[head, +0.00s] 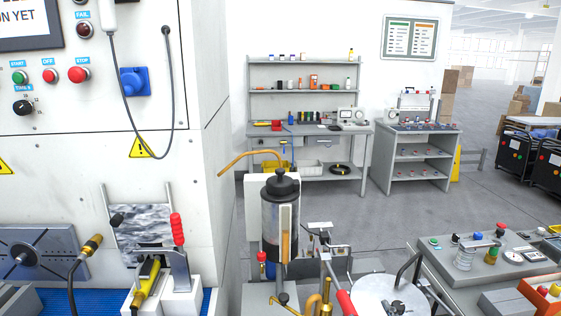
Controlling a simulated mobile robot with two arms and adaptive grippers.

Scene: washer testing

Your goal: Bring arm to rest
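Neither of my grippers nor my arms can be seen in the head view. The large white test machine (110,105) fills the left side, with START, OFF and STOP buttons and a blue socket (134,82). Below its panel, a red-handled clamp (178,230) stands over a yellow tool or connector (146,282) on a white block. A hose with a brass end (92,244) rises to the left of it, by a grey plate (35,252). Nothing of mine is seen touching any of these.
A dark cylinder (281,222) with a yellow hose stands centre front, near a round white plate (388,297). A bench with buttons (490,262) is at the right. Shelved workbenches (305,130) stand at the back. Grey floor (375,215) between is clear.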

